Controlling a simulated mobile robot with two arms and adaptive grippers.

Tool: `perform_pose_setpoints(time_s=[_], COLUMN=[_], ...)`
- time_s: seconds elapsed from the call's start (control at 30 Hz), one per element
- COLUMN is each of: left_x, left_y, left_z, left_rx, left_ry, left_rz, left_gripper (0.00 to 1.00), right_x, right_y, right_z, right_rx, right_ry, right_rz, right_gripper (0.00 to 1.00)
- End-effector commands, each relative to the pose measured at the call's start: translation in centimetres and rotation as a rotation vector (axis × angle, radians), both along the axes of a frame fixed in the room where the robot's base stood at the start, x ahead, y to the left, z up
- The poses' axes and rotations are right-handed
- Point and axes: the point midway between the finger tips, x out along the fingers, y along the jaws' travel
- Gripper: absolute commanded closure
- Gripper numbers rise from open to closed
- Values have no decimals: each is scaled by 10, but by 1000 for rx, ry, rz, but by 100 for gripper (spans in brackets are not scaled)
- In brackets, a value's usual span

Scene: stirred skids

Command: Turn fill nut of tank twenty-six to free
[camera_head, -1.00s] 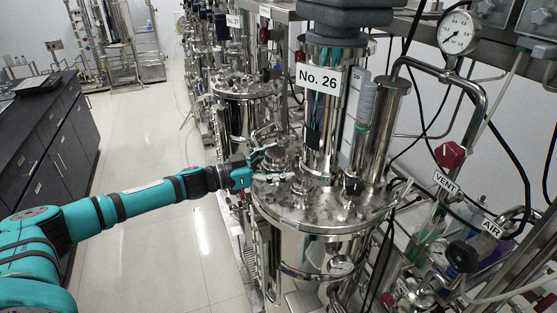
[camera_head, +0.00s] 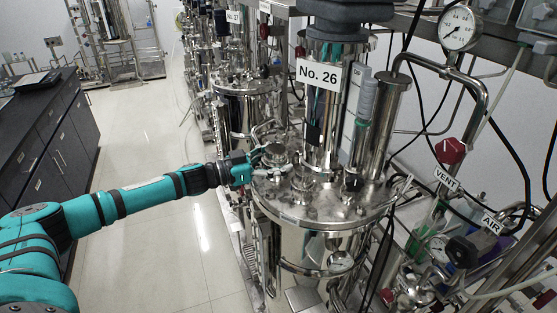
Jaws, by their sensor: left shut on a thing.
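Tank twenty-six (camera_head: 318,238) is a shiny steel vessel with a flat round lid, under a white "No. 26" sign (camera_head: 319,74). The fill nut (camera_head: 276,152) looks like the round metal fitting at the lid's left edge. My left gripper (camera_head: 266,160) reaches in from the left at lid height, its fingers closed against this fitting. The fingertips are small and partly lost against the shiny metal, so the exact grip on the nut is hard to see. My right gripper is not in view.
More steel tanks (camera_head: 243,88) stand in a row behind. A column and other fittings crowd the lid to the right. A gauge (camera_head: 459,27) and red-knobbed vent valve (camera_head: 450,151) are at right. A dark counter (camera_head: 55,140) stands far left, with clear floor between.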

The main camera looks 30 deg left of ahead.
Motion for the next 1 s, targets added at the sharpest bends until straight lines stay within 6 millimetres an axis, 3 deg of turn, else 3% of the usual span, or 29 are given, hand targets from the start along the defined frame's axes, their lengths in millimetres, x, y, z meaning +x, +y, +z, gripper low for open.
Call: perform_pose_setpoints(time_s=[0.37, 0.63, 1.0], left_x=[-1, 0, 1], left_y=[0, 0, 3], left_z=[-5, -5, -1], left_rx=[-5, -13, -11], left_ry=[5, 5, 3], left_rz=[154, 383, 672], left_gripper=[64, 64, 64], right_x=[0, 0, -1], right_y=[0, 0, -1], right_z=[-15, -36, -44], right_rx=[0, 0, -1], right_ry=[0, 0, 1], right_rz=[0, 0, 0], right_gripper=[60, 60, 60])
